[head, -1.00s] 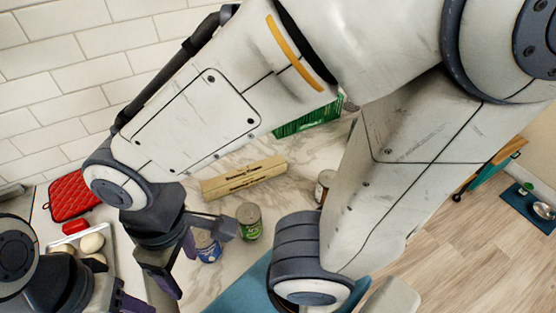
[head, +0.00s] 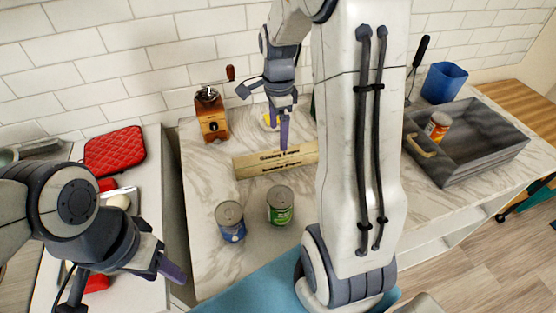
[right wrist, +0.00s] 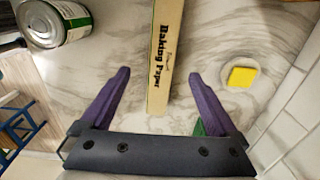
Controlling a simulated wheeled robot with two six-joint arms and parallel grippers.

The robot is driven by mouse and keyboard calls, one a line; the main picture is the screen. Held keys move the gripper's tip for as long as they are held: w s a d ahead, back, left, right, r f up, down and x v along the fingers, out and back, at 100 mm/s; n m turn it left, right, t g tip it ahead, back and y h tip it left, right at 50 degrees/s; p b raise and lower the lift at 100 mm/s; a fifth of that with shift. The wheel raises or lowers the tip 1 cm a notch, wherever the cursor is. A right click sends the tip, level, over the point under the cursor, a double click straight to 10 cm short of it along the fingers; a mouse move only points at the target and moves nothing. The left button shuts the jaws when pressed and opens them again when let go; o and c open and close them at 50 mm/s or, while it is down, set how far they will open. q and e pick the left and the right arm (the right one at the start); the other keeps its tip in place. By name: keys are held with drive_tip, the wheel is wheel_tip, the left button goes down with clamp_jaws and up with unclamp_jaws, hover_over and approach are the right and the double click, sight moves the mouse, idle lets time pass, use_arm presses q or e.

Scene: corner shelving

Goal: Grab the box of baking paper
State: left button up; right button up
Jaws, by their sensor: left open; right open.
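The box of baking paper (head: 247,167) is a long, narrow tan carton with dark lettering. It lies on the marble counter in the head view, partly behind my right gripper and arm. My right gripper (head: 278,138) is open above it, fingers pointing down. In the right wrist view the box (right wrist: 163,55) runs from the top edge down between the two spread fingers (right wrist: 158,75). Its lettered face shows and the fingers look apart from it; I cannot tell the height gap. My left gripper (head: 165,268) is at the lower left, open, away from the box.
A green can (head: 280,207) and a blue can (head: 230,222) stand in front of the box. A coffee grinder (head: 211,115) stands behind left. A grey crate (head: 470,150) with a can (head: 438,126) is right. A red potholder (head: 115,152) lies left. The tiled wall (head: 180,50) is behind.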

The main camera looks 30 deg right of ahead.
sight(280, 154)
wheel_tip(280, 154, down, 5)
drive_tip(key=shift+d+r, duration=0.1)
drive_tip(key=shift+r, duration=0.05)
drive_tip(key=f, duration=0.2)
drive_tip(key=f+p, duration=0.1)
drive_tip(key=f, duration=0.2)
drive_tip(key=shift+d+f, duration=0.25)
drive_tip(key=shift+f, duration=0.05)
drive_tip(key=shift+c, duration=0.3)
drive_tip(key=shift+w, duration=0.1)
clamp_jaws()
